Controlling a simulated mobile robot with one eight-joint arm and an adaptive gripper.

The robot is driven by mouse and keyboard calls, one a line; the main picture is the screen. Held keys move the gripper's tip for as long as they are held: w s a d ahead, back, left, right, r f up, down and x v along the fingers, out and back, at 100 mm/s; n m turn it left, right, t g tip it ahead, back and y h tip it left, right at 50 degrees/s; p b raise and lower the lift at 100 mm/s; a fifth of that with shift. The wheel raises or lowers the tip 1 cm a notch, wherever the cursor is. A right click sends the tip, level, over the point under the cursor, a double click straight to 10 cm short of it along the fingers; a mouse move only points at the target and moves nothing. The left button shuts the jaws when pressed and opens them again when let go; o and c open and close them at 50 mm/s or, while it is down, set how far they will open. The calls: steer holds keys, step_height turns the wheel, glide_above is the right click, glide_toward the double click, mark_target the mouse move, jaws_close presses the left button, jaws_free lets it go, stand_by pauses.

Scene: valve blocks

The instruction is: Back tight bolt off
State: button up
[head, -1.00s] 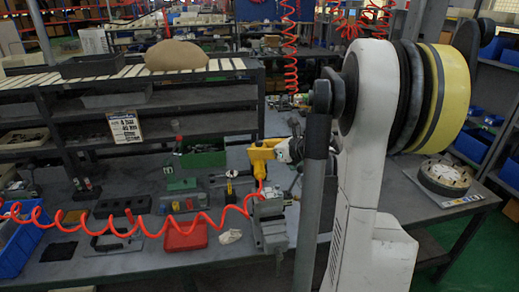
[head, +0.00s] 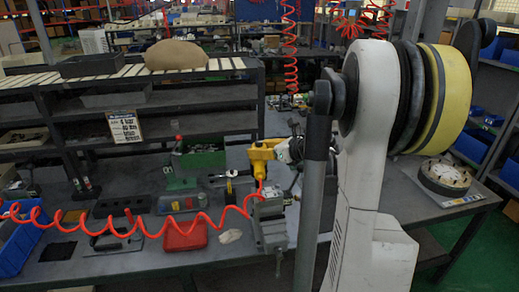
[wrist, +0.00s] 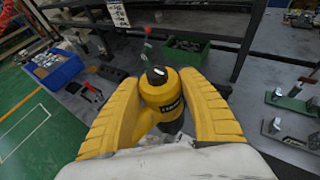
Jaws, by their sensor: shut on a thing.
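My gripper (head: 264,152) is yellow and stands above the grey valve block in the vise (head: 270,220). In the wrist view its two yellow fingers close around a yellow and black upright power tool (wrist: 165,92). The tool points down towards the block in the head view, and the red coiled hose (head: 160,225) runs up close to it. The bolt itself is too small or hidden to make out. Whether the tool's tip touches the bolt I cannot tell.
A red tray (head: 185,234) and a black block with holes (head: 122,206) lie left of the vise. A green bin (head: 203,153) stands behind. A blue bin (head: 15,240) is at the far left.

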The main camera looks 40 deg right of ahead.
steer(key=shift+f+b, duration=0.8)
steer(key=shift+b, duration=0.05)
stand_by(2.8)
steer(key=shift+s+r, duration=0.1)
steer(key=shift+s, duration=0.05)
stand_by(1.5)
steer(key=shift+r, duration=0.2)
steer(key=shift+w+r, duration=0.2)
steer(key=shift+s+r+p, duration=0.1)
steer(key=shift+r+p, duration=2.35)
steer(key=shift+r, duration=0.8)
